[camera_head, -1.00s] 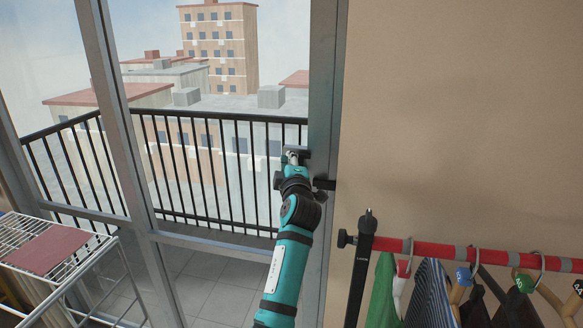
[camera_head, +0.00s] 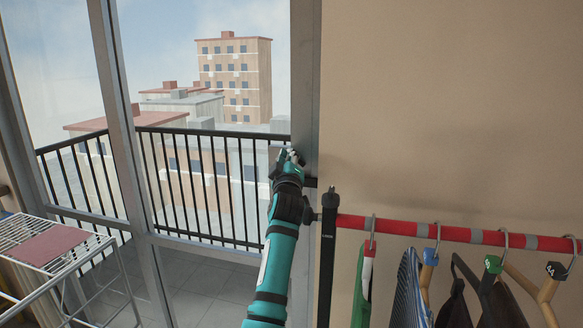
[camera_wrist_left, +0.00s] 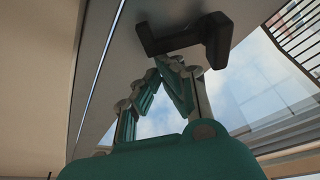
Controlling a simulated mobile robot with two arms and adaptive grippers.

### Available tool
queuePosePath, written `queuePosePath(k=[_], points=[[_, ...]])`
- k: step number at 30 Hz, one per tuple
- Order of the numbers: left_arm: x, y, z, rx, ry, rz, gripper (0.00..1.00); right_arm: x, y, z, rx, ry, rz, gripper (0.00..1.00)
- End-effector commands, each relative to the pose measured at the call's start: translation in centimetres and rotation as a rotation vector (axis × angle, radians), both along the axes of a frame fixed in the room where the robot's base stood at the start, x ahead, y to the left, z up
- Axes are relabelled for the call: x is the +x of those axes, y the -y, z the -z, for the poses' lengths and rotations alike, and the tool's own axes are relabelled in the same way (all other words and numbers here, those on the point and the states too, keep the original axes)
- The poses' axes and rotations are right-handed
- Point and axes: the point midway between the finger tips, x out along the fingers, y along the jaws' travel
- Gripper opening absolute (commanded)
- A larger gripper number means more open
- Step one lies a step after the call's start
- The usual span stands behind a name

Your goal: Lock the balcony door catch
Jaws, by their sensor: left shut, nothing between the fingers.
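The balcony door (camera_head: 307,90) is a grey-framed glass door, and its right upright runs beside the beige wall. A dark catch or handle (camera_wrist_left: 187,37), bracket-shaped, stands out from the frame in the left wrist view. My left gripper (camera_head: 291,155) is at this upright, fingers pointing up and away; its arm hides part of the frame. In the left wrist view the left gripper (camera_wrist_left: 166,62) has its fingertips together just below the dark piece, with nothing between them. I cannot tell if they touch it. A second dark fitting (camera_head: 311,182) shows just right of the gripper.
A garment rail (camera_head: 455,233) with several hung clothes stands at the lower right; its black post (camera_head: 327,255) is close to my left arm. A white drying rack (camera_head: 30,245) with a reddish cloth is at the lower left. A balcony railing (camera_head: 215,180) lies beyond the glass.

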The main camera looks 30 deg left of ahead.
Motion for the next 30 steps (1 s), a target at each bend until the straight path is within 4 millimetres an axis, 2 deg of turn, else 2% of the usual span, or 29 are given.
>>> queuePosePath(k=[1, 3, 10, 22, 30], points=[[0.1, 0.1, 0.5, 0.043, -0.012, -0.001, 0.0, 0.0, -0.3, 0.8, 0.003, 0.0, 0.001, 0.4], [0.1, 0.4, 0.6, 0.109, -0.029, -0.002, 0.0, 0.1, -0.9, 1.2, 0.011, 0.001, 0.003, 0.4], [0.4, 1.6, 1.0, 0.322, -0.085, -0.001, 0.0, 0.0, -3.4, 2.0, 0.041, 0.001, 0.004, 0.4], [0.8, 3.0, 2.1, 0.66, -0.174, -0.002, 0.0, 0.1, -1.7, 2.0, 0.021, 0.002, 0.002, 0.4], [0.8, 3.0, 1.7, 0.646, -0.169, -0.002, 0.0, 0.1, -1.6, 1.8, 0.019, 0.002, 0.004, 0.4]])
